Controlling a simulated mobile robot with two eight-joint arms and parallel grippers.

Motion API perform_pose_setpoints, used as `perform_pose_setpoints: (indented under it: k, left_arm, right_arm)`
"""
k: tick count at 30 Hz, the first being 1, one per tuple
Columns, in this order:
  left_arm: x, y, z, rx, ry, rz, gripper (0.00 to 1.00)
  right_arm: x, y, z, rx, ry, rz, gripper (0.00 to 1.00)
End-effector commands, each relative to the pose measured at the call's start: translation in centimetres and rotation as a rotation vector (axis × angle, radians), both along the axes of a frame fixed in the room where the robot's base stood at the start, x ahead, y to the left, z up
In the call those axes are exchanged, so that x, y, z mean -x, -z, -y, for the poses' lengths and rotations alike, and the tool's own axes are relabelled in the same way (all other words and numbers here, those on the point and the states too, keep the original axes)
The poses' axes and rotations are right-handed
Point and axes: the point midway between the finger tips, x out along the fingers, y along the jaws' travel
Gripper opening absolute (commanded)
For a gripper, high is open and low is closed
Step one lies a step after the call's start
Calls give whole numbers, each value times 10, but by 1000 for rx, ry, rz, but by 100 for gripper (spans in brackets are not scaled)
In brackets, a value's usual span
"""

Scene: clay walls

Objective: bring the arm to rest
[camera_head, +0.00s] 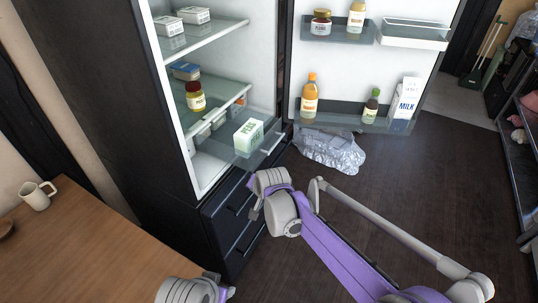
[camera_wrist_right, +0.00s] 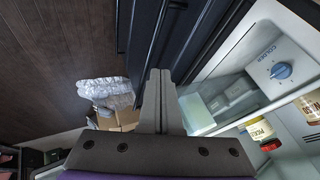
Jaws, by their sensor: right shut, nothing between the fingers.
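My right arm reaches in from the lower right in the head view, with its wrist (camera_head: 272,198) in front of the open fridge (camera_head: 150,110). In the right wrist view my right gripper (camera_wrist_right: 159,76) is shut, its two fingers together with nothing between them. In the head view its fingers are mostly hidden by the wrist. My left arm's end (camera_head: 190,290) shows at the bottom edge, over the table's right edge; its fingers cannot be made out clearly.
The fridge door (camera_head: 345,70) stands open with bottles and a milk carton (camera_head: 404,102). A peas box (camera_head: 248,136) sits on the low shelf. A crumpled plastic bag (camera_head: 330,150) lies on the floor. A mug (camera_head: 38,195) stands on the wooden table (camera_head: 90,255).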

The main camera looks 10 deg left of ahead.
Motion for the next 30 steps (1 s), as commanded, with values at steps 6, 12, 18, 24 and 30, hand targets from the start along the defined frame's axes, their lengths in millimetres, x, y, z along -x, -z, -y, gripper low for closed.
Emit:
perform_pose_setpoints:
  k: [6, 12, 18, 24, 30]
  left_arm:
    - [0, 0, 0, 0, 0, 0, 50]
    - [0, 0, 0, 0, 0, 0, 50]
    - [0, 0, 0, 0, 0, 0, 50]
    - [0, 0, 0, 0, 0, 0, 50]
    - [0, 0, 0, 0, 0, 0, 50]
  right_arm:
    - [2, -3, 7, 6, 1, 0, 0]
    - [26, -25, 79, 75, 2, 3, 0]
    - [88, -46, 182, 186, -10, -6, 0]
    - [169, -45, 264, 289, -28, -25, 0]
    - [241, -29, 313, 367, -48, -50, 0]
